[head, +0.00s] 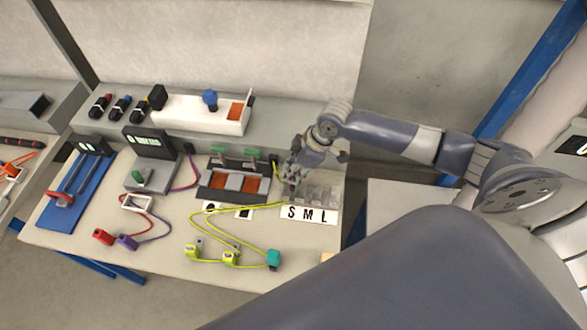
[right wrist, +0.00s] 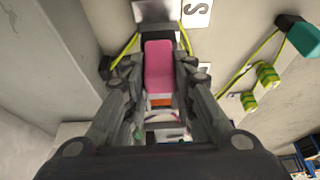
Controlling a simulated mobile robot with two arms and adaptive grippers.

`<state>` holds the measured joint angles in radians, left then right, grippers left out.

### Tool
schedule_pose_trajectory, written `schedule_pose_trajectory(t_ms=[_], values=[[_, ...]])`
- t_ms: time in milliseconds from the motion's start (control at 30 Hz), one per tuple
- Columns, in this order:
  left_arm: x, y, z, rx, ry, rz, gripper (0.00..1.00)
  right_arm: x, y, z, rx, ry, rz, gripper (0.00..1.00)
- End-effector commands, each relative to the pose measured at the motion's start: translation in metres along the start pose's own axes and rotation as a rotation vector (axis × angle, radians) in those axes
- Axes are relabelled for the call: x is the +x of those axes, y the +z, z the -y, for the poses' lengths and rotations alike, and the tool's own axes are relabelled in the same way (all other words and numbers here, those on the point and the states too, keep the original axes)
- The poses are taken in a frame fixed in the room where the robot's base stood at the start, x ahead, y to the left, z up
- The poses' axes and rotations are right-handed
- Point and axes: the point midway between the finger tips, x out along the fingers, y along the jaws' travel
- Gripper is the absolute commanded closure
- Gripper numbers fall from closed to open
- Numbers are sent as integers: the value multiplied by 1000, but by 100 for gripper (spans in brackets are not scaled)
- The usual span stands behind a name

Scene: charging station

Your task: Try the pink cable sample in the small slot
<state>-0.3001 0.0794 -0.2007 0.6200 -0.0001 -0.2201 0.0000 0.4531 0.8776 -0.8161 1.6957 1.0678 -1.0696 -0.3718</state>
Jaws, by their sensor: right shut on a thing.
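My right gripper (head: 291,182) is over the left end of the grey slot block (head: 325,192), above the card lettered S M L (head: 309,214). In the right wrist view the gripper (right wrist: 160,78) is shut on the pink cable sample (right wrist: 159,66), a rounded pink block between its fingers. The far end of the sample is close to a grey slot piece (right wrist: 155,11) by the letter S (right wrist: 196,9). Whether the sample is inside the small slot cannot be told. In the head view the gripper hides the sample. My left gripper is not in view.
A yellow cable (head: 215,262) with yellow plugs and a teal plug (head: 273,258) lies in front of the card. An orange-and-grey fixture (head: 235,184) stands left of the gripper. A white tray (head: 200,112) is on the shelf behind.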

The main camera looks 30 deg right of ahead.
Motion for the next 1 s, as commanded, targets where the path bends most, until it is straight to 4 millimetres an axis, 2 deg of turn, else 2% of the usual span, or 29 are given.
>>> schedule_pose_trajectory(t_ms=[533,1000], values=[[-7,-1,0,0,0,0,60,-1,-1,0,0,-1,-1,100],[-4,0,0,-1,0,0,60,3,1,0,0,-1,0,100]])
